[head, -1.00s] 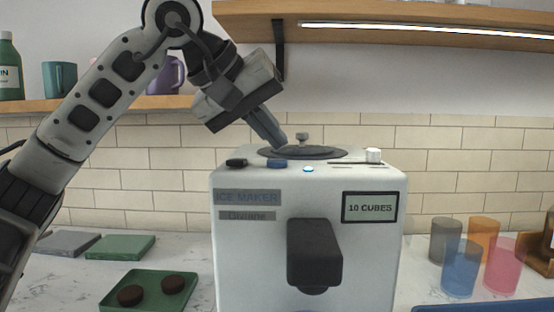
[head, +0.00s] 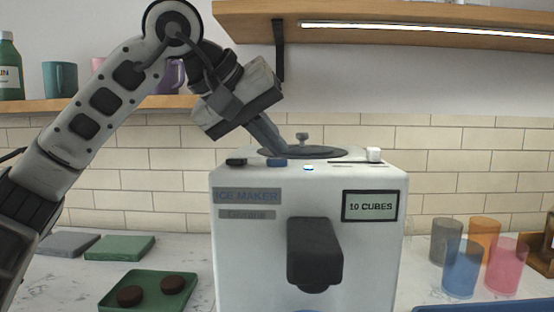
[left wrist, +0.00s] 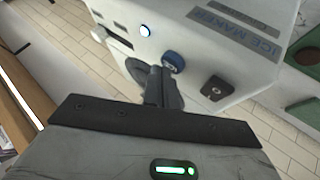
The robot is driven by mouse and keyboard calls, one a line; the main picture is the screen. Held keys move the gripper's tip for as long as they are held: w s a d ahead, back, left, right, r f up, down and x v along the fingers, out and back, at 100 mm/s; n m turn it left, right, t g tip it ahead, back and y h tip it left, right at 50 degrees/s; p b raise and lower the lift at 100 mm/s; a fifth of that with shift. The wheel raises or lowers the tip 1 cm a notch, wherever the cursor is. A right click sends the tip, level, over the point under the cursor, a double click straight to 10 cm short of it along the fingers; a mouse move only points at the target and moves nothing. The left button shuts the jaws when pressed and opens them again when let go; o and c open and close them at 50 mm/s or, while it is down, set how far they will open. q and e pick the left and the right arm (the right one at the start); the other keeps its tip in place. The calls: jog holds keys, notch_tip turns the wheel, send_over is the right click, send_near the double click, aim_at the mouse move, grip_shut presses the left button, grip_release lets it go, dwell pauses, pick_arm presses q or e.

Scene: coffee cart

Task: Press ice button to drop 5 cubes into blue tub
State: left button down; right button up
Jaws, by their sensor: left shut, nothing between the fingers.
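The white ice maker (head: 240,265) stands in the middle of the head view. Its display (head: 370,206) reads "10 CUBES". On its top front edge are a black button (head: 236,162), a blue button (head: 277,163) and a small lit light (head: 308,168). My left gripper (head: 279,150) is shut and empty, its tips right at the blue button. In the left wrist view the tips (left wrist: 153,72) are beside the blue button (left wrist: 173,61); I cannot tell whether they touch it. A sliver of something blue (head: 316,310) shows below the black spout (head: 314,252). My right gripper is out of view.
A green tray (head: 190,296) with two dark round pieces lies left of the machine. Coloured cups (head: 462,268) stand at the right, and a blue edge (head: 490,308) shows at bottom right. A wooden shelf (head: 400,32) hangs above.

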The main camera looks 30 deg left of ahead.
aim_at(271, 159)
pick_arm(q)
jog(key=shift+f, duration=0.4)
jog(key=shift+r, duration=0.15)
dwell(0.4)
jog(key=shift+r+p, duration=0.8)
notch_tip(271, 159, up, 5)
jog(key=p, duration=0.5)
jog(key=shift+r, duration=0.1)
dwell(2.1)
